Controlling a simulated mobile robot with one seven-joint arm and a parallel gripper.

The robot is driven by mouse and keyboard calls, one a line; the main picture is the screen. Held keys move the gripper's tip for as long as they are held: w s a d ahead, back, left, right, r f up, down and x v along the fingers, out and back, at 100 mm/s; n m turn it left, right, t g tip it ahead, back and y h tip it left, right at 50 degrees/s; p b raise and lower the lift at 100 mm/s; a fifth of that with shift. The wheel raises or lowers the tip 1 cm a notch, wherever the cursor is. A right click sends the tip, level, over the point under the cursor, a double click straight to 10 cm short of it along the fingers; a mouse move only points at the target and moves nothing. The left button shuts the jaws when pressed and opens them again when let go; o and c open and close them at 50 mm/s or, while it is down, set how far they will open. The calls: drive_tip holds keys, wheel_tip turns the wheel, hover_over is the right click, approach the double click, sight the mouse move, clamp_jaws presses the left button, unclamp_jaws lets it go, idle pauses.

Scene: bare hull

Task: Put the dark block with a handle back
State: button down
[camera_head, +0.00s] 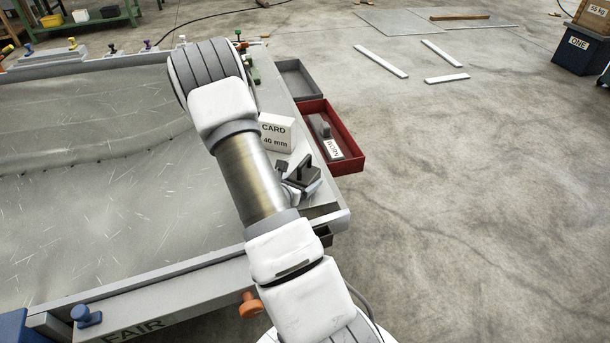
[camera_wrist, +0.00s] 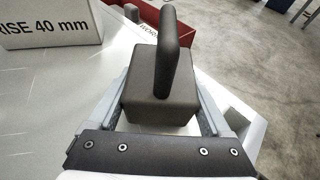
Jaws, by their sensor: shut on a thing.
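The dark block with a handle (camera_wrist: 158,92) is a dark grey cube with an upright rounded handle, in the middle of the wrist view. My gripper (camera_wrist: 164,112) is shut on it, one finger on each side. In the head view the block (camera_head: 305,168) shows just right of my arm, over the light right-hand rim of the big table; my gripper there is mostly hidden by my arm. I cannot tell whether the block touches the rim.
A white box lettered 40 mm (camera_head: 277,133) stands close behind the block on the rim. A red tray (camera_head: 352,160), holding a grey tool and a card reading WORN, hangs at the table's right edge. A grey open tray (camera_head: 300,82) is behind it.

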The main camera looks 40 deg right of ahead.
drive_tip(key=shift+d+f, duration=0.1)
drive_tip(key=shift+f, duration=0.1)
drive_tip(key=shift+f, duration=0.1)
unclamp_jaws()
drive_tip(key=shift+f, duration=0.15)
